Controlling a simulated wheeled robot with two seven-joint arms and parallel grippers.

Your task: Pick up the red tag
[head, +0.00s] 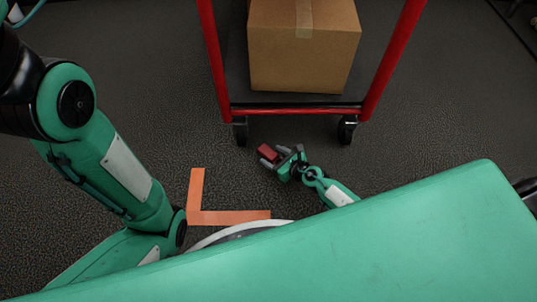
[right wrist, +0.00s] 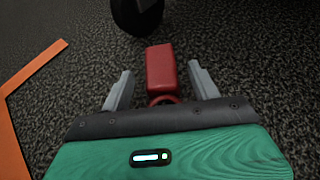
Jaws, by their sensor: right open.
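The red tag (head: 267,152) is a small red block on the dark floor, in front of the cart. In the right wrist view the red tag (right wrist: 161,70) lies between the two grey fingers, with a red ring at its near end. My right gripper (head: 280,158) is open around it, low at the floor; in the right wrist view the fingers of my right gripper (right wrist: 160,80) show a gap on each side of the tag. My left arm comes in at the left of the head view, but its gripper is not in view.
A red-framed cart (head: 290,111) with a cardboard box (head: 302,55) stands just beyond the tag. Its caster wheel (right wrist: 137,14) is close ahead in the right wrist view. An orange L-shaped floor marking (head: 230,217) lies to the left.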

